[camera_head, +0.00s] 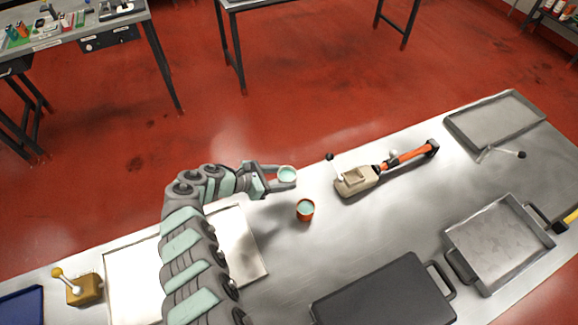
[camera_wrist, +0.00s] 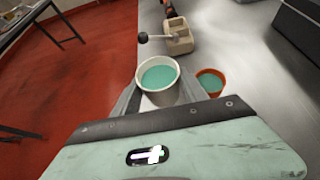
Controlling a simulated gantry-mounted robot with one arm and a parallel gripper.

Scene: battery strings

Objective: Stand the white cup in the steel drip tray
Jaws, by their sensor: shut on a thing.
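The white cup (camera_head: 287,175) is upright between the fingers of my gripper (camera_head: 281,177), above the back edge of the steel bench. It has a teal surface inside, and it also shows in the wrist view (camera_wrist: 158,82), with a finger on either side. My gripper (camera_wrist: 158,98) is shut on it. A shallow grey metal tray (camera_head: 462,136) with a raised rim lies empty at the far right back of the bench, well away from the cup. A deeper metal pan with handles (camera_head: 455,236) stands nearer; I cannot tell for certain which is the drip tray.
An orange cup (camera_head: 305,213), also teal inside, stands close to the held cup. A beige block with a lever (camera_head: 356,181) and an orange-handled tool (camera_head: 410,154) lie to the right. A dark lidded box (camera_head: 385,295) is in front.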

